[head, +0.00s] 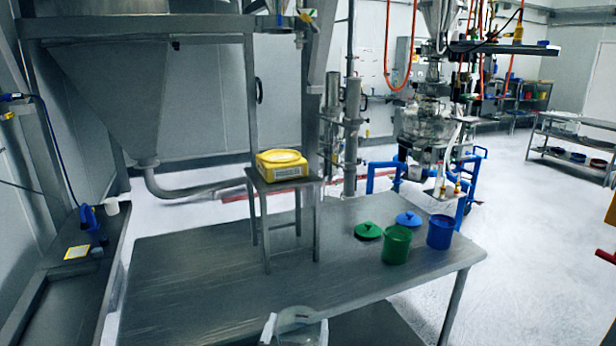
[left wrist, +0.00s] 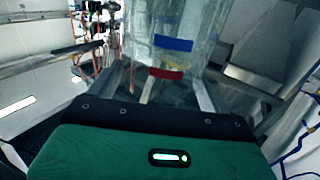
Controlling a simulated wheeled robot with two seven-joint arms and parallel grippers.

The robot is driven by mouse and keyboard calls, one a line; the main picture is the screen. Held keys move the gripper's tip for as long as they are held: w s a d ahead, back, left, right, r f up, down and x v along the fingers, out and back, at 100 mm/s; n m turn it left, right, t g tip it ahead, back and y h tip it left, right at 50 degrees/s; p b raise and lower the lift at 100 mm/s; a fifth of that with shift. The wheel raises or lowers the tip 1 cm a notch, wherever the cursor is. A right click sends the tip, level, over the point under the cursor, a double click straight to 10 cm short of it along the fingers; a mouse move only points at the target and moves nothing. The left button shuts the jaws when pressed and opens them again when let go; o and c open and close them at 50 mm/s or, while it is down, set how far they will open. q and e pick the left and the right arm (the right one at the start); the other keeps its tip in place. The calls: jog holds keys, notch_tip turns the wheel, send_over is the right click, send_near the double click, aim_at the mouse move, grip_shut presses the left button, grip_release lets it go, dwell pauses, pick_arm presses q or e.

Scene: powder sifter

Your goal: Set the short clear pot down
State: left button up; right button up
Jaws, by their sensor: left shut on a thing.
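The short clear pot (head: 298,318) is at the bottom edge of the head view, in front of the table's near edge; its lower part is cut off. My left gripper (head: 294,332) is shut on it, with pale finger parts beside the pot. In the left wrist view the clear pot (left wrist: 190,22) fills the upper middle, beyond the gripper's green body. A blue patch and a red patch show on or through its wall. I cannot tell its height relative to the tabletop. My right gripper is out of view.
The grey table (head: 200,290) is bare on its left and front. A green pot (head: 396,246), a blue pot (head: 440,232), a green lid (head: 368,231) and a blue lid (head: 408,219) are at its right. A small stand (head: 310,190) holds a yellow scale (head: 282,164).

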pick_arm(q)
jog(key=s+a+f+y, duration=0.1)
jog(key=s+a+f, duration=0.3)
jog(key=a, duration=0.5)
jog(key=s+a+f+n+y, duration=0.1)
jog(key=s+a+f, duration=0.3)
jog(key=a, duration=0.6)
jog(key=shift+s+f+n+y, duration=0.15)
jog(key=shift+f+n+y, duration=0.15)
jog(key=shift+f, duration=0.55)
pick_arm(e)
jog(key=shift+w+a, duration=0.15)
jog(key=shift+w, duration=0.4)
pick_arm(q)
jog(key=shift+a, duration=0.1)
